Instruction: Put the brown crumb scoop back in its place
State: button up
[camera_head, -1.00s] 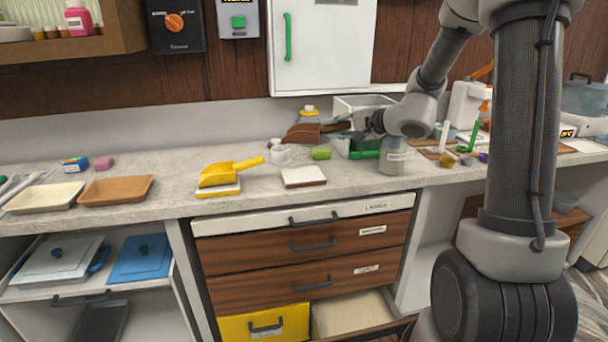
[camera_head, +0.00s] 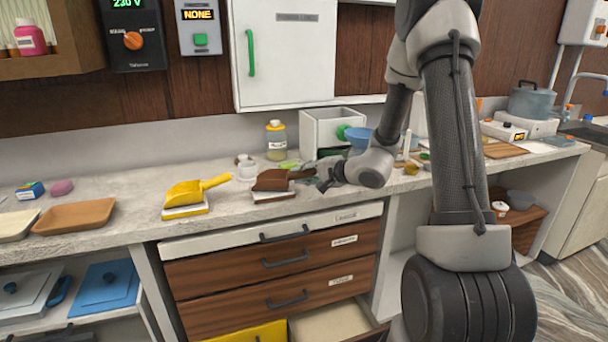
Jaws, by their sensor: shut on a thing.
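The brown crumb scoop (camera_head: 271,180) is at the middle of the counter, its pan to the left and its handle to the right. My gripper (camera_head: 318,178) is shut on its handle end; the dark fingers are small and partly hidden. The scoop's pan is directly over a white pad with a brown edge (camera_head: 274,197) and covers most of it. I cannot tell whether the pan touches the pad. To the left, a yellow scoop (camera_head: 190,192) rests on a similar white pad with a yellow edge (camera_head: 186,211).
Behind the scoop stand small white cups (camera_head: 246,172), a yellow-capped bottle (camera_head: 276,140) and an open white bin (camera_head: 330,124). A brown tray (camera_head: 74,217) lies at left. Below the counter, a lower drawer (camera_head: 335,322) is open.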

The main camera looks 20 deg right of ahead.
jog(key=o, duration=1)
jog(key=shift+f, duration=0.1)
jog(key=shift+c, duration=0.2)
